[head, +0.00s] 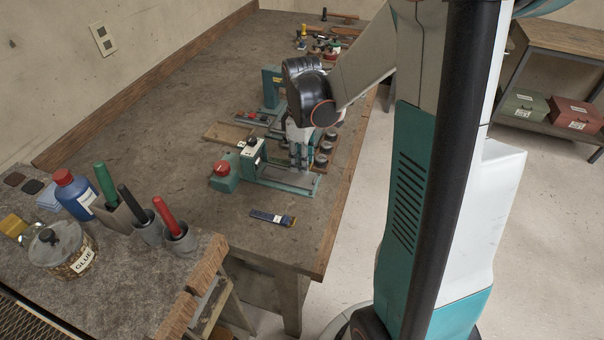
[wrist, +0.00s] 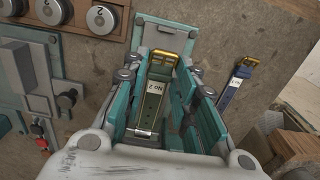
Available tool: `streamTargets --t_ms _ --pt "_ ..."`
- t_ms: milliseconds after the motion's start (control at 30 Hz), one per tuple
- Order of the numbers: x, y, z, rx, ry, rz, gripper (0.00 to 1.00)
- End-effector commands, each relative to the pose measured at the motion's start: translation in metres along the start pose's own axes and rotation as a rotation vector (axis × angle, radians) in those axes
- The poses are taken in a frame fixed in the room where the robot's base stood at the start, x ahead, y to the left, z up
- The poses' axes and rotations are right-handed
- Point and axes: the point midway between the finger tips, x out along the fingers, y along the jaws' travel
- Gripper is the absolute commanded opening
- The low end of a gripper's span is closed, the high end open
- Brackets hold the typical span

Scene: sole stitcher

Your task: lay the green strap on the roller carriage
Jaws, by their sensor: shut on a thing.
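My gripper (head: 300,160) is over the teal and grey stitching machine (head: 253,158) near the bench's right edge in the head view. In the wrist view, my gripper (wrist: 160,78) is shut on the green strap (wrist: 151,105), which has a gold buckle and a white "No 2" label. The strap runs lengthwise between the teal fingers. A grey, teal-edged part, apparently the roller carriage (wrist: 163,36), lies behind the buckle end. I cannot tell whether the strap touches it. In the head view my gripper hides the strap.
A blue strap (head: 272,217) lies on the bench (head: 200,235) in front of the machine; it also shows in the wrist view (wrist: 238,84). Numbered metal discs (wrist: 101,18) sit in a wooden rack beside the carriage. Tool cups and a glue jar (head: 62,250) stand at front left.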

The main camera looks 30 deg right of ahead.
Motion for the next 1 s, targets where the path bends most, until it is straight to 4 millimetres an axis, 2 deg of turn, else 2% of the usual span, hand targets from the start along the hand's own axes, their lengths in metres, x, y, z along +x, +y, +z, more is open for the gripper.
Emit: streamTargets --t_ms 167,367,767,800,867,1000 --pt "0.014 0.000 0.000 0.000 0.000 0.000 0.04" --pt "0.043 0.000 0.000 0.000 0.000 0.000 0.04" --pt "0.047 0.000 0.000 0.000 0.000 0.000 0.04" --pt "0.047 0.000 0.000 0.000 0.000 0.000 0.31" --pt "0.046 0.000 0.000 0.000 0.000 0.000 0.44" --pt "0.046 0.000 0.000 0.000 0.000 0.000 0.46"
